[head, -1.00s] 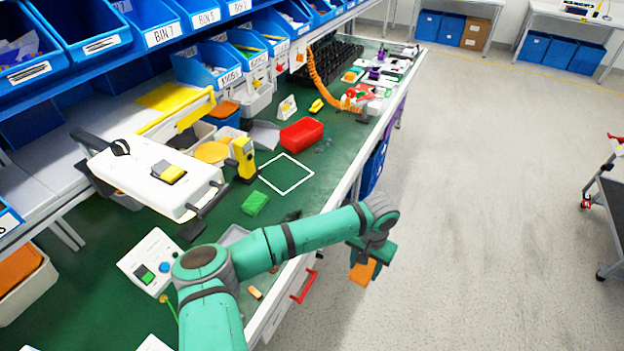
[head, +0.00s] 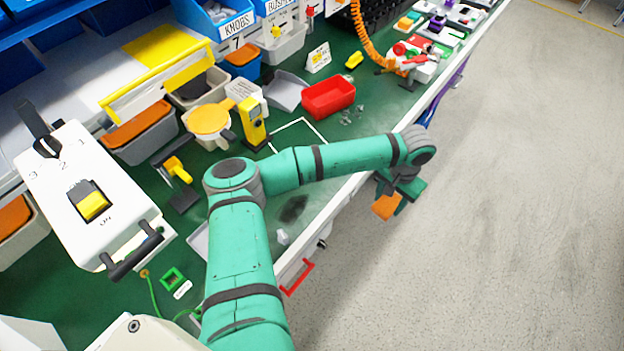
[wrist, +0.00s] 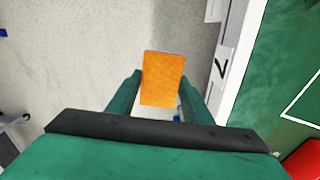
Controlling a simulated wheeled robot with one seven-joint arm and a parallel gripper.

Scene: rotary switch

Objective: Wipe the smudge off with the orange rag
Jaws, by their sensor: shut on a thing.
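The orange rag (head: 385,206) hangs from my gripper (head: 398,197), past the bench's front edge and over the floor. In the wrist view the rag (wrist: 163,78) is a flat orange piece between the two green fingers of my gripper (wrist: 160,100), which is shut on it. A dark smudge (head: 293,208) lies on the green worktop near the front edge, just right of my upper arm and below my forearm. The rag is apart from the smudge, to its right. The smudge does not show in the wrist view.
A red tray (head: 328,99) stands behind my forearm, with small grey bits (head: 347,118) beside it. A yellow tool (head: 252,122) stands near a white outlined square. A white switch box (head: 90,195) fills the left. A red drawer handle (head: 298,277) juts from the bench front.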

